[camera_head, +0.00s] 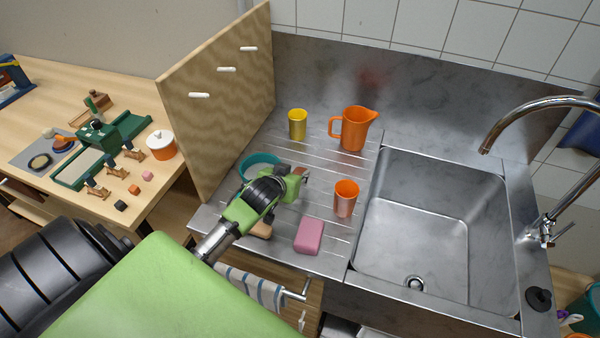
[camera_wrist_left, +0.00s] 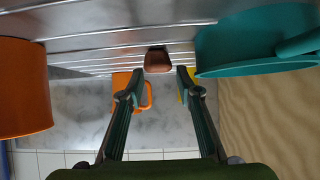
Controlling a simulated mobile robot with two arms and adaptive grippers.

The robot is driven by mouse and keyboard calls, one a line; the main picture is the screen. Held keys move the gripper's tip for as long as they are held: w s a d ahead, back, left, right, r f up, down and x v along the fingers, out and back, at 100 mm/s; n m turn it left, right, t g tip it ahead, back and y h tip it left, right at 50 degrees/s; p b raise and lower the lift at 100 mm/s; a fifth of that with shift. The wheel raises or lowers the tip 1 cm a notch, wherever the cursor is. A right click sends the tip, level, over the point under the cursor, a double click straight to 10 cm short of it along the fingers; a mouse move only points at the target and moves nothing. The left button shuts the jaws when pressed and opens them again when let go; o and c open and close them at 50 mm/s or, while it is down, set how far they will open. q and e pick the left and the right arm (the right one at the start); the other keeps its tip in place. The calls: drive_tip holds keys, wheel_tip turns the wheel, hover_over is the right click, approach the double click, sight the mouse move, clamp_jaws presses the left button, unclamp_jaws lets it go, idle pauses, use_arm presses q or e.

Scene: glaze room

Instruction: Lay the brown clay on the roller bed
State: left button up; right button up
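The brown clay (camera_wrist_left: 158,60) is a small block on the ribbed steel drainboard, partly hidden by my left gripper in the head view. My left gripper (camera_head: 300,180) is low over the drainboard. In the left wrist view its fingers (camera_wrist_left: 160,73) are apart, with the clay between and just beyond the tips and a gap on each side. The green-framed roller bed (camera_head: 75,177), with a pale surface, stands on the wooden table at the left. My right gripper is not in view.
A teal vessel (camera_head: 250,160) and an orange cup (camera_head: 345,200) flank the gripper. An orange jug (camera_head: 355,130) and a yellow cup (camera_head: 298,125) stand behind. A pink sponge (camera_head: 309,236) lies in front. A tall wooden panel (camera_head: 225,100) stands between the drainboard and the table.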

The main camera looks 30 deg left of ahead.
sight(303, 169)
use_arm(q)
drive_tip(key=shift+p+x, duration=0.4)
drive_tip(key=shift+x, duration=1.8)
drive_tip(key=shift+s, duration=0.1)
drive_tip(key=shift+d, duration=0.1)
drive_tip(key=shift+c, duration=0.4)
clamp_jaws()
